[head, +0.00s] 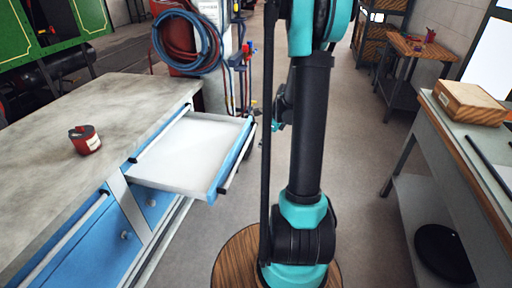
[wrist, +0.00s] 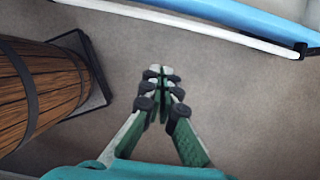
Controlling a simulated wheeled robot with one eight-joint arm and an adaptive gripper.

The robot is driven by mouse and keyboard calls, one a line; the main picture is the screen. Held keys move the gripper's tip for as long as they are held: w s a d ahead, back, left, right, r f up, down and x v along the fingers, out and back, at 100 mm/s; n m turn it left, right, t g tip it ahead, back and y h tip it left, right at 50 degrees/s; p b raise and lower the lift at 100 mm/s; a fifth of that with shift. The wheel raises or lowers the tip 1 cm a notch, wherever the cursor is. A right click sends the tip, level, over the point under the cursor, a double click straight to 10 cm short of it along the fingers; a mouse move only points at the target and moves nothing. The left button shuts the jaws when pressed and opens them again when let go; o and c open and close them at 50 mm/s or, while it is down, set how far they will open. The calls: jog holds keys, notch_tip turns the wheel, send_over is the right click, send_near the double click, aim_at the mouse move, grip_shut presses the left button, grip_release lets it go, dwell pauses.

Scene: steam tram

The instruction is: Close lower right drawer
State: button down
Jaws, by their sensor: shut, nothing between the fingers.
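A drawer (head: 190,152) with a pale interior and a blue front stands pulled out from the right end of the workbench in the head view. It appears empty. A bar handle with dark ends runs along its front. My gripper (wrist: 161,75) is shut and empty over the floor, apart from that bar. In the head view my arm hides the fingertips.
The workbench (head: 60,130) carries a red can (head: 85,140). A wooden barrel (wrist: 40,90) stands left in the wrist view. Hoses (head: 188,42) hang behind the bench. A side table (head: 450,130) with a wooden box (head: 470,103) is at right.

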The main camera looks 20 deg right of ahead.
jog(key=w+a+f, duration=0.3)
jog(key=a+f, duration=0.3)
jog(key=f, duration=0.2)
jog(key=shift+w+a, duration=0.15)
jog(key=shift+w, duration=0.15)
send_over(170, 150)
jog(key=shift+w, duration=0.15)
dwell(0.5)
